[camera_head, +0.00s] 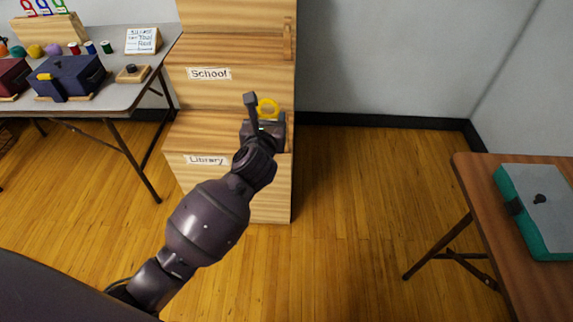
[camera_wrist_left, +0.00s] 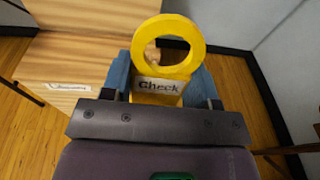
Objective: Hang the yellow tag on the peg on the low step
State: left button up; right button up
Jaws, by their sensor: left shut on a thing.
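My left gripper (camera_head: 262,118) is shut on the yellow tag (camera_head: 268,107), over the right side of the low step (camera_head: 200,133) with the "Library" label. In the left wrist view the yellow tag (camera_wrist_left: 169,57) sits between the two blue fingers of the left gripper (camera_wrist_left: 160,88). Its round ring points away from the gripper, and its flat part reads "Check". I cannot make out a peg on the low step; my gripper covers part of that side. My right gripper is not in view.
The "School" step (camera_head: 210,92) rises behind the low step, with an upright wooden piece (camera_head: 288,40) at its right. A craft table (camera_head: 120,85) stands left. A brown table (camera_head: 480,190) with a teal-and-grey box (camera_head: 540,205) stands right. Bare floor (camera_head: 370,200) lies between.

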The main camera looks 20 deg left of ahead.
pick_arm(q)
jog(key=w+d+f+g+b, duration=0.15)
jog(key=f+b, duration=0.25)
jog(key=f, duration=0.6)
jog(key=w+f+b, duration=0.3)
jog(key=f, duration=0.7)
jog(key=r+b+x, duration=0.1)
jog(key=b+x, duration=0.2)
jog(key=x, duration=0.7)
jog(key=shift+w+a+n+y, duration=0.4)
jog(key=shift+w, duration=0.05)
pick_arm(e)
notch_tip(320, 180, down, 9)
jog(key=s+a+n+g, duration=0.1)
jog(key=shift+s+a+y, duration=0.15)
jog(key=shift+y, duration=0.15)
pick_arm(q)
jog(key=shift+t, duration=0.25)
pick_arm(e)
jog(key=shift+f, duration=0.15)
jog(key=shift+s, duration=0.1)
pick_arm(q)
jog(key=o, duration=1)
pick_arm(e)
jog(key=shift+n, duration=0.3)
pick_arm(q)
jog(key=shift+s, duration=0.1)
